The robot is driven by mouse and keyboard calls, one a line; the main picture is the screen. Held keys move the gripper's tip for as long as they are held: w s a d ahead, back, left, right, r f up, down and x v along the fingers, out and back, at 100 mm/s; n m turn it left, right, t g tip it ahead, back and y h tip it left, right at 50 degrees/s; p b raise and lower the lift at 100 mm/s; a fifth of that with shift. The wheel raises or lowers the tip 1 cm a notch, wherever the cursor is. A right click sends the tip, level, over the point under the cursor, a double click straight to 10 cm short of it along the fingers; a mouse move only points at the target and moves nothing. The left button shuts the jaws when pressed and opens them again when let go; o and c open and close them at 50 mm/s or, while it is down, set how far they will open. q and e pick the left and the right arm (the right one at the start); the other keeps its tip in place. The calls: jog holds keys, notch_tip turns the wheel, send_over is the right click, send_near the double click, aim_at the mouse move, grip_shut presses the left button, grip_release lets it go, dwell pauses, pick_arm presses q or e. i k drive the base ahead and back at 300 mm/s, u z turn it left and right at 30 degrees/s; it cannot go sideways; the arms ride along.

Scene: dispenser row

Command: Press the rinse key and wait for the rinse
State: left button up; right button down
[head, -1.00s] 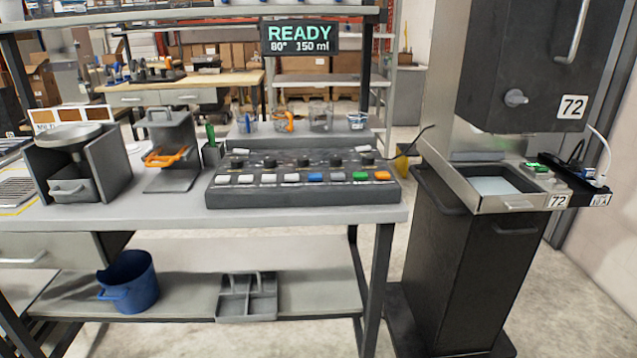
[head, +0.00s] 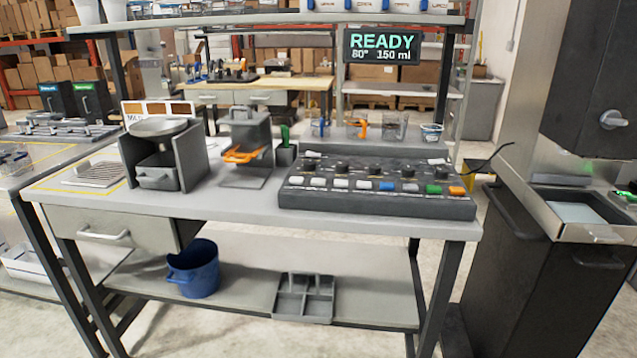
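The key panel (head: 375,205) is a dark sloped box on the right half of the grey table. Along its front runs a row of keys: several white ones, a blue key (head: 387,186), a grey key (head: 410,188), a green key (head: 433,190) and an orange key (head: 456,191). Black knobs stand behind them. The labels are too small to read, so I cannot tell which is the rinse key. The display (head: 381,47) above reads READY, 80°, 150 ml. Neither of my grippers is in view.
A grinder-like unit (head: 192,150) and a stand with an orange handle (head: 242,156) sit left of the panel. Jugs (head: 394,126) stand behind it. A blue bucket (head: 193,270) and a grey caddy (head: 304,297) are on the lower shelf. A dark cabinet (head: 530,290) stands at right.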

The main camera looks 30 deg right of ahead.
aim_at(388, 186)
jog(key=i, duration=0.6)
jog(key=z, duration=0.75)
